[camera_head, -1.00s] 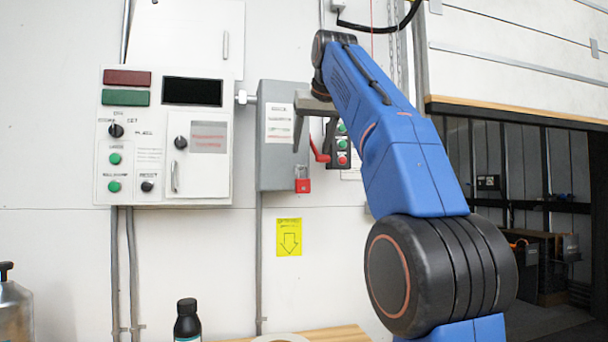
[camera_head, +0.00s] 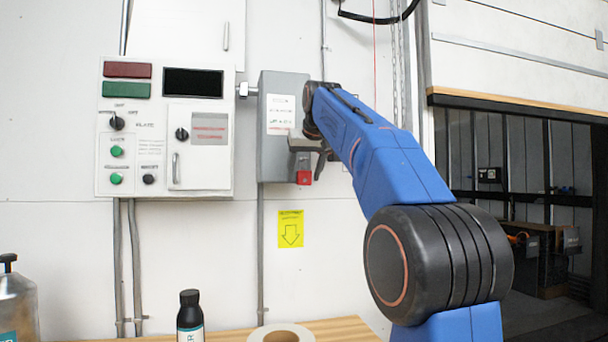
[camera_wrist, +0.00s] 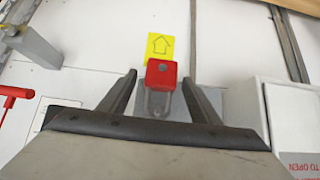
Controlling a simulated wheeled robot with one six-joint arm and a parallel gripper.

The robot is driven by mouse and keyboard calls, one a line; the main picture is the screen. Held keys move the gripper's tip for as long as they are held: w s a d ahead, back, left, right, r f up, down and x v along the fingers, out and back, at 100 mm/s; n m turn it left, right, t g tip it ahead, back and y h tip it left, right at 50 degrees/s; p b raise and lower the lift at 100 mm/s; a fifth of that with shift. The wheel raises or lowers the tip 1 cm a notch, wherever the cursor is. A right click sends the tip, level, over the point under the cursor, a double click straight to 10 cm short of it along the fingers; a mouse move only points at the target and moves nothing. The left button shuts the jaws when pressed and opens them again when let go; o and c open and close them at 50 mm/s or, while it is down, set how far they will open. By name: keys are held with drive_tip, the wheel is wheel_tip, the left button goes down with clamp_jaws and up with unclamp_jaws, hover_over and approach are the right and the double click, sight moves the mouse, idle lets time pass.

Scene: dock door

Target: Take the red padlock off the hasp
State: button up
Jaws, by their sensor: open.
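The red padlock (camera_head: 304,177) hangs at the lower right of the grey switch box (camera_head: 270,150). In the wrist view, the padlock (camera_wrist: 162,68) shows its red body and its grey shackle, with the body between the two fingers. My gripper (camera_head: 308,160) is at the padlock in the head view, partly covering its upper part. In the wrist view, my gripper (camera_wrist: 159,78) is open, with one finger on each side of the padlock and a gap visible on both sides. The hasp is mostly hidden behind the shackle and gripper.
A white control panel (camera_head: 145,150) is left of the switch box. A yellow arrow label (camera_head: 290,229) is on the wall below. A dark bottle (camera_head: 190,318) and a tape roll (camera_head: 281,334) stand on a wooden surface. A red handle (camera_wrist: 14,96) is at left in the wrist view.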

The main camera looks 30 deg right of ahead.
drive_tip(key=shift+w+f, duration=0.15)
drive_tip(key=c, duration=1.2)
drive_tip(key=shift+r, duration=0.7)
drive_tip(key=shift+s+a, duration=0.65)
drive_tip(key=shift+s, duration=1.6)
drive_tip(key=shift+s+a, duration=0.6)
drive_tip(key=shift+s, duration=1.65)
drive_tip(key=shift+s+a, duration=0.65)
drive_tip(key=shift+s, duration=1.6)
